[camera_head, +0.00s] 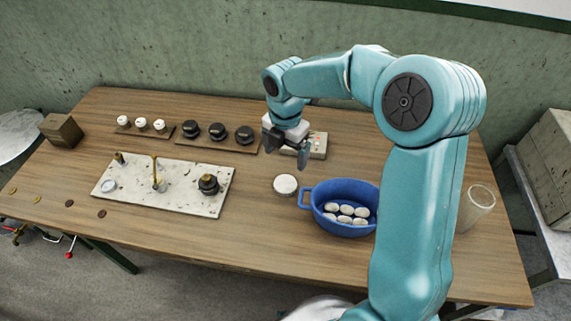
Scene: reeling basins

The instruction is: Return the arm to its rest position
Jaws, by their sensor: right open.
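My right arm, teal with dark joint caps, reaches up from the lower right and bends over the table to the left. Its right gripper (287,146) is open and empty, with dark fingers pointing down. It hangs over the middle of the wooden table (255,255), in front of a pale box (318,144) that it partly hides. A round white-topped item (285,185) lies below the gripper, apart from it. My left gripper does not show.
A blue basin (312,213) with several white cocoons (346,210) stands beside my forearm. A clear glass (477,206) is at the right edge. A speckled plate with fittings (130,187), a tray of black knobs (216,139) and a brown box (61,130) are left. The front middle is clear.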

